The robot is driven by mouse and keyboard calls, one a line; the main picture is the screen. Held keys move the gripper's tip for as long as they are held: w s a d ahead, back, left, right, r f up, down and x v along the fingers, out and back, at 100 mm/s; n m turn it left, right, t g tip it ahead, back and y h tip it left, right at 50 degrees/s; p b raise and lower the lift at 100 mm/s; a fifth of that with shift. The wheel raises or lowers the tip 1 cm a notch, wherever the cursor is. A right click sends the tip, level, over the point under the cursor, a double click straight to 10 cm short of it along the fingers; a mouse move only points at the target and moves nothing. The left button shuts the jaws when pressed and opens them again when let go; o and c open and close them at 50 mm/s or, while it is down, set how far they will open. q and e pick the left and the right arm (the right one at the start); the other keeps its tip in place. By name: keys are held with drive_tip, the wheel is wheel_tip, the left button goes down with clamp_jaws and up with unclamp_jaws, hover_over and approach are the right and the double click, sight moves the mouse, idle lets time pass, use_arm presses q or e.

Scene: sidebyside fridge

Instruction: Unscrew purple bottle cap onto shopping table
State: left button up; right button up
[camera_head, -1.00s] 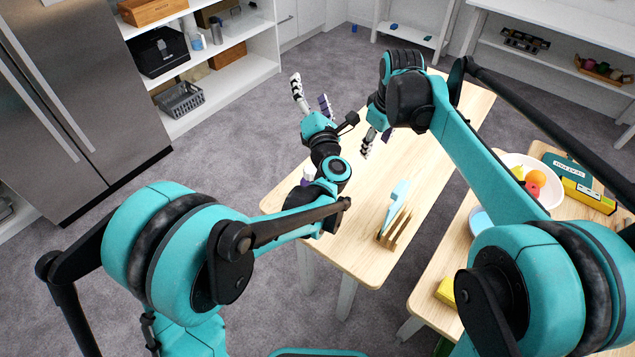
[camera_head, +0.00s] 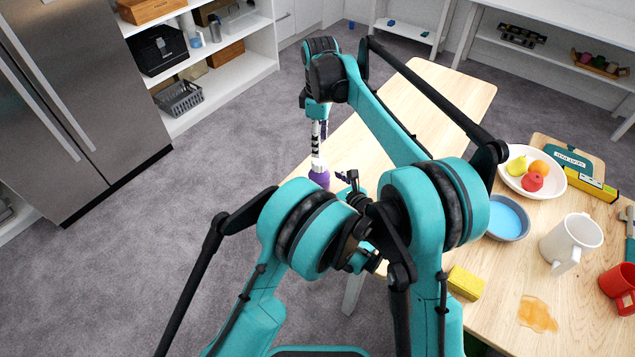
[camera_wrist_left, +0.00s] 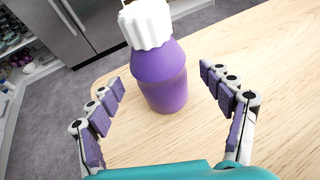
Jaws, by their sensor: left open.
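The purple bottle (camera_head: 319,178) stands upright near the left edge of the shopping table (camera_head: 440,95), with its white ribbed cap (camera_head: 318,163) on top. In the left wrist view the bottle (camera_wrist_left: 160,80) and cap (camera_wrist_left: 146,24) show large. My left gripper (camera_wrist_left: 162,78) is open, its purple-padded fingers on either side of the bottle with gaps visible. In the head view its fingers are mostly hidden by my arm. My right gripper (camera_head: 319,135) points down just above the cap; whether it touches the cap or is shut is too small to tell.
A nearer table at right holds a fruit bowl (camera_head: 530,172), a blue bowl (camera_head: 505,218), a white mug (camera_head: 570,242), a red mug (camera_head: 620,285) and a yellow sponge (camera_head: 465,283). The fridge (camera_head: 75,90) is at left. The shopping table's far part is clear.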

sight(318, 178)
use_arm(q)
drive_tip(key=shift+x, duration=2.25)
